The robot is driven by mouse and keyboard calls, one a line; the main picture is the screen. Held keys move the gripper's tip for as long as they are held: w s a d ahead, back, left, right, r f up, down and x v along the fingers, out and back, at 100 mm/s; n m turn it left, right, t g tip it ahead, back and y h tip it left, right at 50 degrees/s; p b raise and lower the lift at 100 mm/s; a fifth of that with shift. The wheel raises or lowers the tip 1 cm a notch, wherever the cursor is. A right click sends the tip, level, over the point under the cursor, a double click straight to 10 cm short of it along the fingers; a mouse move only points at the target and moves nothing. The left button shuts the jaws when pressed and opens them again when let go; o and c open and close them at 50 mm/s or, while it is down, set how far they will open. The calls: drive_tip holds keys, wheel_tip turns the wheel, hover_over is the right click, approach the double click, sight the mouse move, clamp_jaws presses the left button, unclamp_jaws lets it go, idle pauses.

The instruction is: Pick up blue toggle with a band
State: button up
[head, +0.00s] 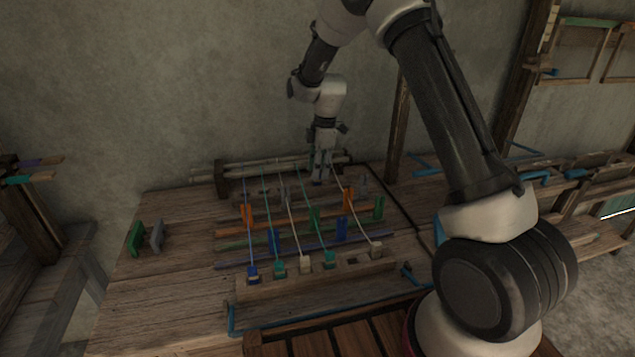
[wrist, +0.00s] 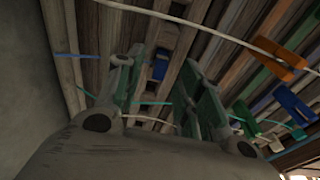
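A small blue toggle (wrist: 160,68) sits at a wooden rail in the wrist view, beyond and between my fingertips. No band can be made out clearly on it. In the head view, my gripper (head: 322,165) points down over the far end of the loom, with a bit of blue (head: 318,183) just under it. My gripper (wrist: 163,80) is open in the wrist view, its greenish fingers apart with nothing clearly held. Another blue toggle (head: 252,274) with a blue cord sits at the left of the front rail.
Teal (head: 280,269) and cream (head: 305,262) toggles with cords stand along the front rail (head: 320,284). Upright orange (head: 247,215), green (head: 379,207) and blue (head: 273,241) clips stand between the cords. Green and grey pieces (head: 135,239) lie left on the table; bare wood surrounds them.

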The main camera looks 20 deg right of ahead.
drive_tip(key=f, duration=0.2)
drive_tip(key=shift+a+f, duration=0.2)
drive_tip(key=shift+f, duration=0.15)
drive_tip(key=c, duration=0.8)
wheel_tip(320, 180, up, 10)
drive_tip(key=shift+r, duration=0.1)
